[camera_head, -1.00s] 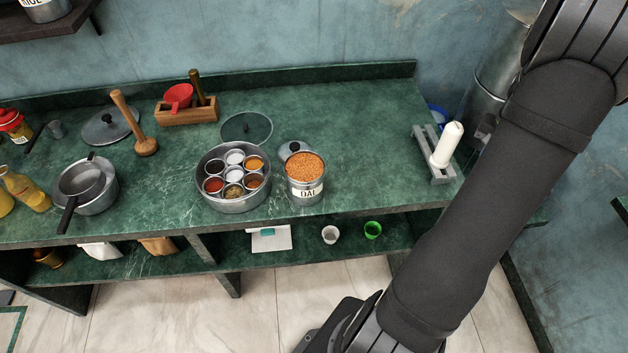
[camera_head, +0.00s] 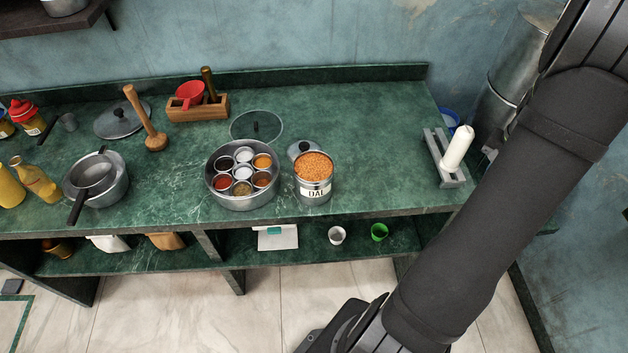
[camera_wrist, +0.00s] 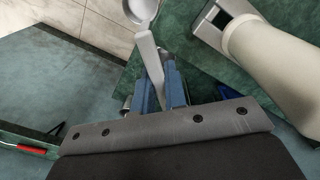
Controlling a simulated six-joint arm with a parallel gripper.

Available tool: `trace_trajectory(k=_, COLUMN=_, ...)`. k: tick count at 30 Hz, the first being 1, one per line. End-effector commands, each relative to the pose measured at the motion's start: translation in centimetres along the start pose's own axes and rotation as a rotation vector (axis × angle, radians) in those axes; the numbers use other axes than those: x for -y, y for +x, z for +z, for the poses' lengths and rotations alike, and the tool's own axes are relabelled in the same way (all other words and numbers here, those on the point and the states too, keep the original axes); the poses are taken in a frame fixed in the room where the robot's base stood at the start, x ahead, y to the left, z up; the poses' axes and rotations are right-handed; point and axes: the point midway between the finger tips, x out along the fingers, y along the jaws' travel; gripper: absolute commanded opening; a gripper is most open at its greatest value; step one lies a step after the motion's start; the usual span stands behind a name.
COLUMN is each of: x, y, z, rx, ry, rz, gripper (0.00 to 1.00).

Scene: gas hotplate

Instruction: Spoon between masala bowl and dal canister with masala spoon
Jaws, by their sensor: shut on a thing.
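The round steel masala bowl (camera_head: 243,202) stands on the green counter with small cups of coloured spices inside. The dal canister (camera_head: 314,192), open and full of orange lentils, stands just to its right, with a narrow gap between them. In the wrist view, my gripper (camera_wrist: 160,88) has its blue fingers shut on the handle of a pale metal spoon (camera_wrist: 149,48). The spoon's bowl points to the top of that view, over the floor near the counter edge. The gripper and spoon do not show in the head view, where my arm covers the right side.
A white cylinder (camera_head: 457,148) leans on a grey stand (camera_head: 436,152) at the counter's right end; it looms close beside the spoon in the wrist view (camera_wrist: 270,65). A glass lid (camera_head: 256,127) lies behind the masala bowl. The counter right of the canister is clear.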

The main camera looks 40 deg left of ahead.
Motion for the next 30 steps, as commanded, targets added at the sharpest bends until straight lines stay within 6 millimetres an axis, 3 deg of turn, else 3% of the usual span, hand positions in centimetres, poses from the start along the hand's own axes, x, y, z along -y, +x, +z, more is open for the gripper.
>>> trace_trajectory(k=11, x=0.1, y=-0.3, z=-0.2, rx=-0.002, ry=-0.008, rz=0.0, gripper=0.0)
trace_trajectory(k=14, x=0.7, y=-1.8, z=-0.8, rx=-0.008, ry=-0.048, rz=0.0, gripper=0.0)
trace_trajectory(k=17, x=2.0, y=-4.6, z=-1.7, rx=-0.015, ry=-0.133, rz=-0.001, gripper=0.0)
trace_trajectory(k=24, x=8.8, y=-13.0, z=-2.3, rx=-0.029, ry=-0.429, rz=-0.005, gripper=0.0)
trace_trajectory(k=30, x=16.4, y=-16.9, z=0.2, rx=-0.037, ry=-0.643, rz=-0.012, gripper=0.0)
